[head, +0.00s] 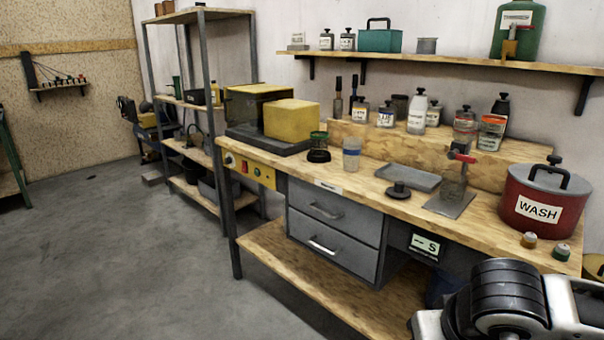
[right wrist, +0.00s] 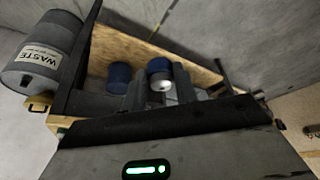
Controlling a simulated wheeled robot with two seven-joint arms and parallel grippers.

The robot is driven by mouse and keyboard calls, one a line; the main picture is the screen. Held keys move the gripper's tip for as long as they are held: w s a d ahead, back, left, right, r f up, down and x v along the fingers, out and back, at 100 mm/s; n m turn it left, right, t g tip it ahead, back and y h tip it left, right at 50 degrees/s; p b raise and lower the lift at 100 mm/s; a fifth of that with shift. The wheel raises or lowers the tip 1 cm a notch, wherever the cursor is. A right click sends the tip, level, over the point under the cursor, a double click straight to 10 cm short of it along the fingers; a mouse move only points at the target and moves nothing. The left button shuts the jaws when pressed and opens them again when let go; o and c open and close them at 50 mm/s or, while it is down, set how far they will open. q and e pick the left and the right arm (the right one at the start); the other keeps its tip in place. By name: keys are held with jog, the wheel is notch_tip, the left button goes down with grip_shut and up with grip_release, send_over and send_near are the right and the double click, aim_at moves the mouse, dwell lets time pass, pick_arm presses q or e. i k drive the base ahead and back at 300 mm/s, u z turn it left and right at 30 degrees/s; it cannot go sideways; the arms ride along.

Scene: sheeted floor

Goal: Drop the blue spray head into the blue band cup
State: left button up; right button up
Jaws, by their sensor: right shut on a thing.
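The blue band cup (head: 351,152) is a clear cup with a blue band, upright on the workbench in the head view. In the right wrist view my right gripper (right wrist: 162,88) is shut on a small blue-topped piece with a pale round end, which looks like the blue spray head (right wrist: 159,68). The fingers partly hide it. It is away from the cup, which does not show in the wrist view. In the head view only part of my right arm shows at the lower right. My left gripper is not in view.
A red WASH pot (head: 545,205) fills the bench's right end. The wrist view shows a grey WASTE drum (right wrist: 42,52) and another blue object (right wrist: 120,76).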

aim_at(349, 168)
jog(key=u, duration=0.5)
jog(key=i, duration=0.9)
jog(key=u, duration=0.1)
